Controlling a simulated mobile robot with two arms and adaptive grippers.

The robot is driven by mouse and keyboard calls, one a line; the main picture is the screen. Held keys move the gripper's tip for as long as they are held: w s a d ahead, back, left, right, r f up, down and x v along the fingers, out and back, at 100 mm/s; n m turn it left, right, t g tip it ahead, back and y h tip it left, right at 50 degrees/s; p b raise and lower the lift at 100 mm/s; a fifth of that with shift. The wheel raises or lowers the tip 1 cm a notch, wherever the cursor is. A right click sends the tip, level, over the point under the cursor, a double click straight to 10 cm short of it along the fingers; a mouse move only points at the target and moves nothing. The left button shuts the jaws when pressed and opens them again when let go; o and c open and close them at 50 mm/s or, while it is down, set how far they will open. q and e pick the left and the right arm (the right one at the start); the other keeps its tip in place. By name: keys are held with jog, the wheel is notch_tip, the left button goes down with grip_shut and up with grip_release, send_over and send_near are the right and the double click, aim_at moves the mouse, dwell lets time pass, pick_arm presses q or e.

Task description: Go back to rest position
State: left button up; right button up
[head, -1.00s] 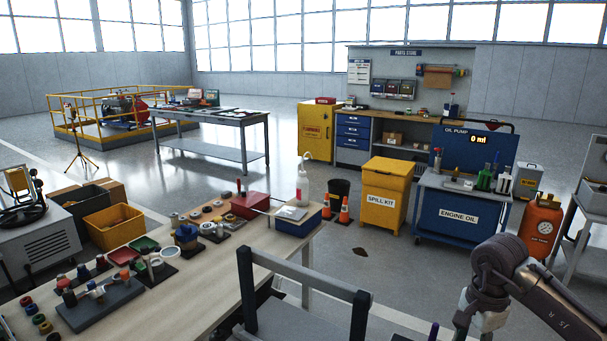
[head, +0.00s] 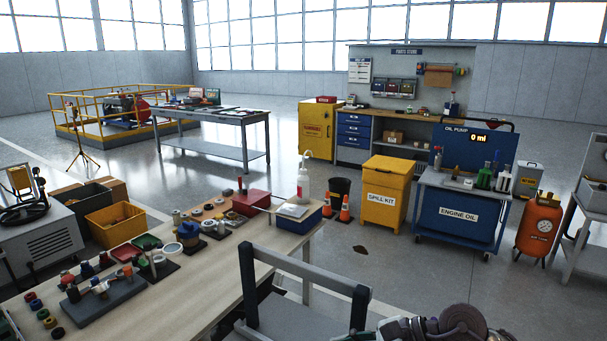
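My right arm (head: 455,327) shows only as a dark grey rounded link and a lighter part at the bottom edge, right of the middle. The fingers of my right gripper do not show. My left arm and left gripper are not in view. A dark grey frame (head: 310,264) with a crossbar and two posts stands between the workbench and my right arm.
A long workbench (head: 160,313) with several tools, jars and trays runs along the left front. A spill kit bin (head: 386,190), traffic cones (head: 345,209) and an engine oil cart (head: 459,212) stand beyond it. Open floor (head: 400,265) lies before the cart, with a dark stain (head: 360,250).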

jog(key=a+r+m+t+y, duration=0.3)
jog(key=r+m+t+y, duration=0.3)
jog(key=r+m+t, duration=0.65)
jog(key=w+d+f+m+t+h, duration=0.1)
jog(key=d+f+m+t+h, duration=0.2)
jog(key=d+m+h, duration=0.65)
jog(key=w+d+f+m+t+h, duration=0.1)
jog(key=d+f+m+t+h, duration=0.3)
jog(key=m, duration=1)
jog(key=s+d+f+m+g+h, duration=0.3)
jog(key=s+f+m+g+h, duration=0.2)
jog(key=f+m+g, duration=0.3)
jog(key=s+f+m+g, duration=0.45)
jog(key=s+f, duration=0.35)
jog(key=s, duration=0.3)
jog(key=s+f+m+g, duration=0.4)
jog(key=s+f+g, duration=0.2)
jog(key=s+f, duration=0.3)
notch_tip(320, 180, down, 25)
jog(key=s+g, duration=0.1)
jog(key=s, duration=0.2)
jog(key=s+d+f+g, duration=0.1)
jog(key=s+d+f, duration=0.1)
jog(key=s+f, duration=1.3)
jog(key=shift+s+d+f+n, duration=0.15)
jog(key=shift+s+d+n, duration=0.2)
jog(key=shift+s+n, duration=0.1)
